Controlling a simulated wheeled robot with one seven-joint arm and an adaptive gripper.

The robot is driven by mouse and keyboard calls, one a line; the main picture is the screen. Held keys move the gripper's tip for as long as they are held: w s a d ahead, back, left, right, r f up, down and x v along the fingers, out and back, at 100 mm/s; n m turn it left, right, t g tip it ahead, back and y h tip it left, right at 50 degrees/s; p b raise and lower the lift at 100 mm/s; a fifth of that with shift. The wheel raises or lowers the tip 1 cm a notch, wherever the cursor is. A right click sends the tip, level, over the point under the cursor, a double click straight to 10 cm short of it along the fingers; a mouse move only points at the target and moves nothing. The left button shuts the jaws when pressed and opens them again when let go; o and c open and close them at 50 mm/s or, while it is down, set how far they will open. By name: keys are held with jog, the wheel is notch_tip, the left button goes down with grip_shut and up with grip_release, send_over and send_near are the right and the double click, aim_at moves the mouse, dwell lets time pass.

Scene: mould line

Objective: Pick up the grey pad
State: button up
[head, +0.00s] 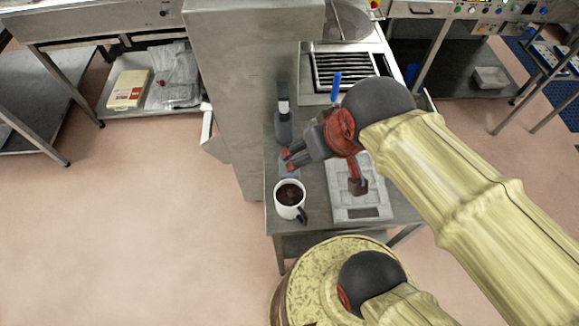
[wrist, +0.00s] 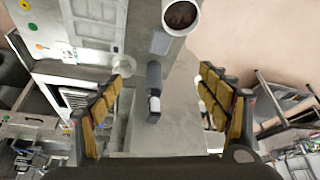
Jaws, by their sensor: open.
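A small flat blue-grey pad (wrist: 160,43) lies on the steel table (wrist: 185,100), close to the mug, in the wrist view. In the head view the pad (head: 291,173) is partly hidden under my fingers. My gripper (head: 286,161) is above the table near the pad, with its fingers spread and empty. In the wrist view my gripper's (wrist: 160,75) two yellow-padded fingers stand wide apart, and the pad lies beyond their tips.
A white mug (head: 289,201) with dark contents stands beside the pad. A tall steel column (head: 235,80) rises at left.

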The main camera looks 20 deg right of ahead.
aim_at(283, 174)
jog(key=w+f+g, duration=0.2)
jog(key=w+f, duration=0.1)
jog(key=f, duration=0.2)
jog(key=w+f+m+g, duration=0.1)
jog(key=w+f, duration=0.2)
jog(key=f, duration=0.3)
jog(key=w+f+g, duration=0.2)
jog(key=w+f, duration=0.1)
jog(key=f, duration=0.3)
jog(key=shift+w+a+g, duration=0.1)
jog(key=shift+a+g, duration=0.1)
jog(key=shift+g, duration=0.1)
jog(key=shift+c, duration=0.4)
jog(key=shift+w+f+m, duration=0.5)
jog(key=shift+w+f, duration=0.3)
jog(key=shift+f, duration=0.2)
jog(key=w+m, duration=0.1)
jog(key=w, duration=0.2)
jog(key=shift+w+r, duration=0.1)
jog(key=shift+w, duration=0.05)
jog(key=shift+m, duration=0.3)
jog(key=shift+s+f, duration=0.2)
jog(key=shift+f, duration=0.25)
notch_tip(283, 174, down, 7)
jog(key=b, duration=0.2)
jog(key=shift+w+d+b, duration=0.1)
jog(key=shift+w+b, duration=0.05)
jog(key=shift+b, duration=0.2)
jog(key=shift+r, duration=0.1)
jog(key=shift+c, duration=0.2)
